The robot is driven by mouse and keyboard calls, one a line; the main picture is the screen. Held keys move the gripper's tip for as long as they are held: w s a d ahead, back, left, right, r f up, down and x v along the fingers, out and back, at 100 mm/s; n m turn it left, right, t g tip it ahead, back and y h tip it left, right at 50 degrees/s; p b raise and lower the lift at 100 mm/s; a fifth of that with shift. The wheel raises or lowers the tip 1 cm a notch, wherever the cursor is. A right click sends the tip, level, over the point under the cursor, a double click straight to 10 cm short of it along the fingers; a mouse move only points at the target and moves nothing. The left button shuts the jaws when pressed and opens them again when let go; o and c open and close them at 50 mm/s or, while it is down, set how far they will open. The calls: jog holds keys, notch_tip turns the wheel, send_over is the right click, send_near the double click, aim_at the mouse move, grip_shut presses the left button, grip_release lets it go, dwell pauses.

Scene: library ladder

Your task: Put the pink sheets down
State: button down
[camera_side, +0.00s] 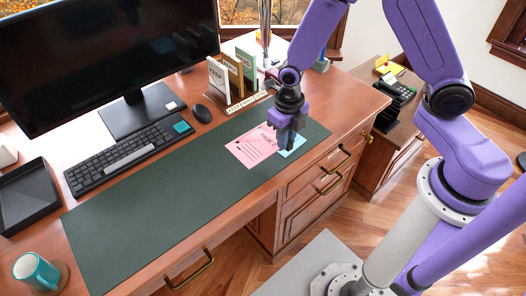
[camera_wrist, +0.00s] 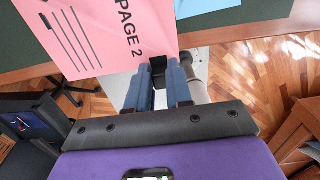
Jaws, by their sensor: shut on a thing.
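A pink sheet (camera_side: 252,149) with printed lines shows over the right part of the green desk mat in the side view. In the wrist view the pink sheet (camera_wrist: 90,32) reads "PAGE 2", and its near corner reaches my fingertips.
Upright sorter slots (camera_side: 231,72), one labelled "KEEP", stand at the mat's back edge. A mouse (camera_side: 202,113), keyboard (camera_side: 130,155), monitor (camera_side: 100,50), black tray (camera_side: 28,196) and teal mug (camera_side: 34,270) are further left. The green mat (camera_side: 150,220) is bare at its left and middle.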

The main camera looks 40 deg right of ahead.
aim_at(265, 137)
jog(key=w+f, duration=0.2)
jog(key=w+a+f, duration=0.1)
jog(key=w+f, duration=0.3)
jog(key=shift+w+a+f, duration=0.1)
jog(key=shift+a+f, duration=0.1)
jog(key=shift+a, duration=0.15)
jog(key=shift+w+f, duration=0.1)
jog(key=shift+f, duration=1.55)
jog(key=c, duration=1)
grip_release()
jog(key=shift+f, duration=0.15)
